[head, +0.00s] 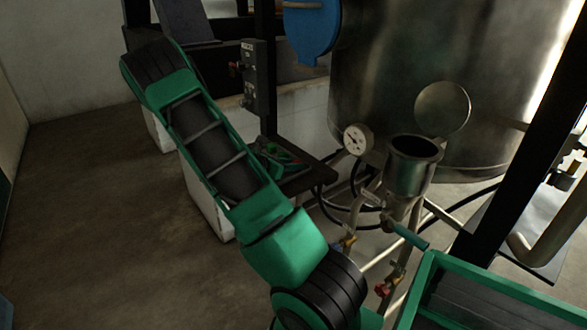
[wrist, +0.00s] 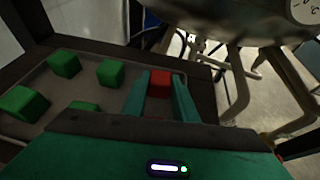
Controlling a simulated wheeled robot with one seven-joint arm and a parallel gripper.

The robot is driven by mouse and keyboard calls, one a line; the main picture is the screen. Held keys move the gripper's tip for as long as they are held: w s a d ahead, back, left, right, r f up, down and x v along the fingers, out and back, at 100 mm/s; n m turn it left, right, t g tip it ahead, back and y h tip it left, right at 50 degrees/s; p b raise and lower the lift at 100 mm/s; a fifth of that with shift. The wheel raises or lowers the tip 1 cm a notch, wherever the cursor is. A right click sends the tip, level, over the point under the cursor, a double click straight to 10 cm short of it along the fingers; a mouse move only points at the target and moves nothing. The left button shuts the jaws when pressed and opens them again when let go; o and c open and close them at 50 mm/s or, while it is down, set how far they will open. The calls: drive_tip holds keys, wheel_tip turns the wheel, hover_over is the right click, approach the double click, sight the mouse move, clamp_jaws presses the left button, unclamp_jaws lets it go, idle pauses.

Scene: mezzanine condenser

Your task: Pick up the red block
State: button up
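The red block (wrist: 160,84) lies between the tips of the two green fingers of my gripper (wrist: 161,88) in the wrist view, at the right end of a grey tray (wrist: 42,80). The block fills the gap between the fingertips. I cannot tell whether the fingers press on it or only stand beside it. In the head view my gripper (head: 284,160) is low over the small dark shelf, and its fingers and the block are small and partly hidden there.
Several green blocks, one at the tray's middle (wrist: 110,72), lie left of my gripper. A pressure gauge (head: 355,139), a metal funnel cup (head: 409,172) and pipes stand close on the right. A black post with a switch box (head: 254,78) rises behind. A large steel tank (head: 400,70) fills the back.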

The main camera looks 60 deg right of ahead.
drive_tip(key=shift+r, duration=0.1)
drive_tip(key=shift+r, duration=0.55)
wheel_tip(320, 180, up, 3)
drive_tip(key=shift+f, duration=0.2)
drive_tip(key=s+a+r, duration=0.2)
drive_tip(key=a+r, duration=0.5)
drive_tip(key=a, duration=0.4)
drive_tip(key=shift+s+a, duration=0.2)
drive_tip(key=shift+s, duration=0.05)
drive_tip(key=shift+w+r, duration=0.1)
drive_tip(key=shift+r, duration=0.05)
